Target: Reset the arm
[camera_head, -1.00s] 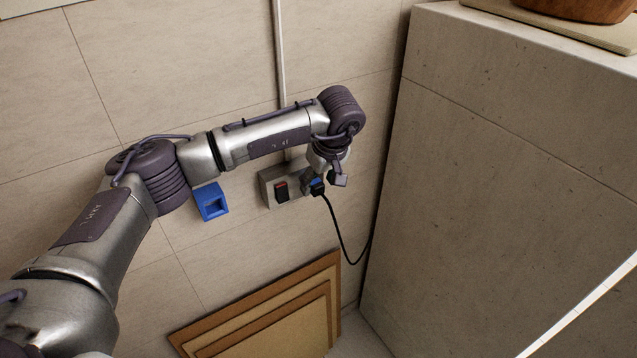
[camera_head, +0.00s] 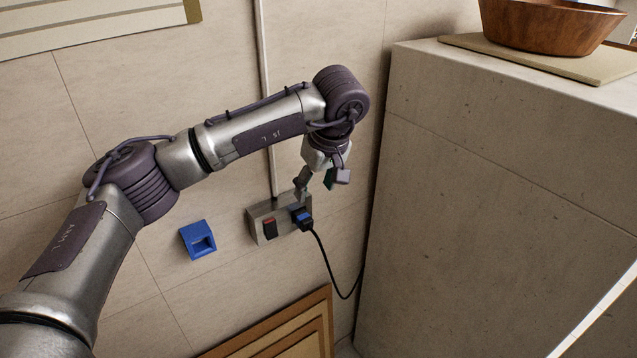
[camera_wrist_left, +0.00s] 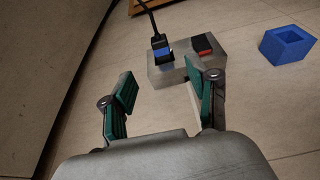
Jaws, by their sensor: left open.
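My left gripper (camera_head: 322,182) is open and empty in the head view, in front of the wall and just above and right of the socket box. In the left wrist view its two green-padded fingers (camera_wrist_left: 160,102) stand apart with nothing between them. The grey socket box (camera_head: 258,222) is on the tiled wall, and it also shows in the left wrist view (camera_wrist_left: 165,78). A black plug with a blue part (camera_head: 302,219) sits in the box, apart from the fingers. My right gripper is not in view.
A red-and-black switch (camera_head: 269,228) is on the box. A black cable (camera_head: 330,268) hangs from the plug. A blue holder (camera_head: 198,240) is on the wall. A stone counter (camera_head: 480,190) stands right, with a wooden bowl (camera_head: 545,25) on a board. Framed boards (camera_head: 290,330) lean below.

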